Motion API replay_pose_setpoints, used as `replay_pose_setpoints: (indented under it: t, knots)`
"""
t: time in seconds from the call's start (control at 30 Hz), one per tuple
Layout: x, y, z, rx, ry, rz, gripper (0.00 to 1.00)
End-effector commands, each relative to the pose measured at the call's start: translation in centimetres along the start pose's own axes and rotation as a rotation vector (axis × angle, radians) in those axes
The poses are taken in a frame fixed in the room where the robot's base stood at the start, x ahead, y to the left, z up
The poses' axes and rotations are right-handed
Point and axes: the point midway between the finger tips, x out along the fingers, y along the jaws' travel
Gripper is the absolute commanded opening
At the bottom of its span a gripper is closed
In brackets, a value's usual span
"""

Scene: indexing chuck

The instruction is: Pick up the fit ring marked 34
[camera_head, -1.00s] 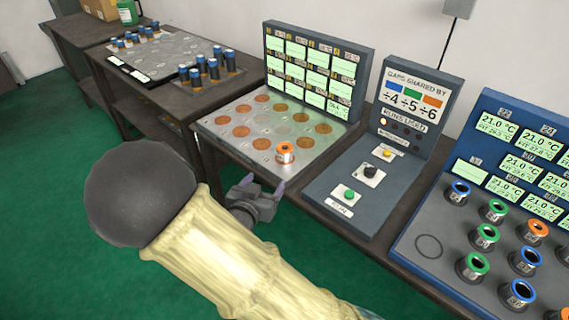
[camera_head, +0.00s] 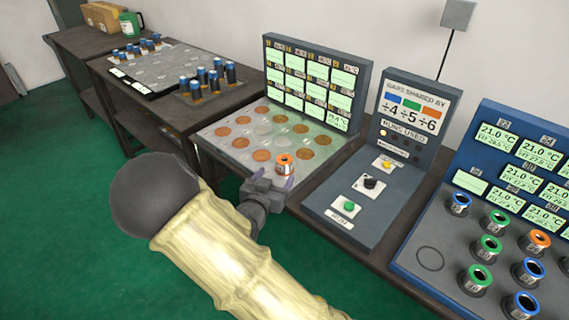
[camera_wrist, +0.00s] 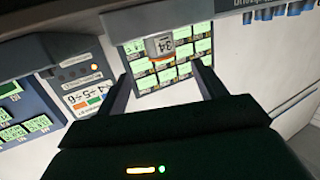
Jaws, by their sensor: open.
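The fit ring marked 34 (camera_head: 284,163) has an orange rim and stands upright at the front right of the grey plate (camera_head: 222,152). In the wrist view the ring (camera_wrist: 159,47) shows its label 34 upside down, ahead of and between the fingers. My gripper (camera_head: 272,183) is open and empty, low at the plate's front edge, just short of the ring. In the wrist view my gripper's (camera_wrist: 163,72) two fingers are spread either side of the ring's line. I cannot tell the exact gap to it.
A screen panel (camera_head: 343,103) stands behind the plate. A control box (camera_head: 347,204) with knobs is close on the right. Farther right is a blue console (camera_head: 430,232) holding several coloured rings. Several blue-topped cylinders (camera_head: 214,80) stand on the left table.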

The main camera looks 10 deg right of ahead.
Motion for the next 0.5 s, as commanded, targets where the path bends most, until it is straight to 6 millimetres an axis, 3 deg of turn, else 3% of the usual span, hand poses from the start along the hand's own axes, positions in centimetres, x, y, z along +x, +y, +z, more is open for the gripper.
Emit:
replay_pose_setpoints:
  t: [0.2,0.5]
  knots:
    - [3.5,0.0,-0.1,0.000,0.001,0.001,0.70]
    - [4.2,0.0,0.0,0.000,-0.001,-0.001,0.70]
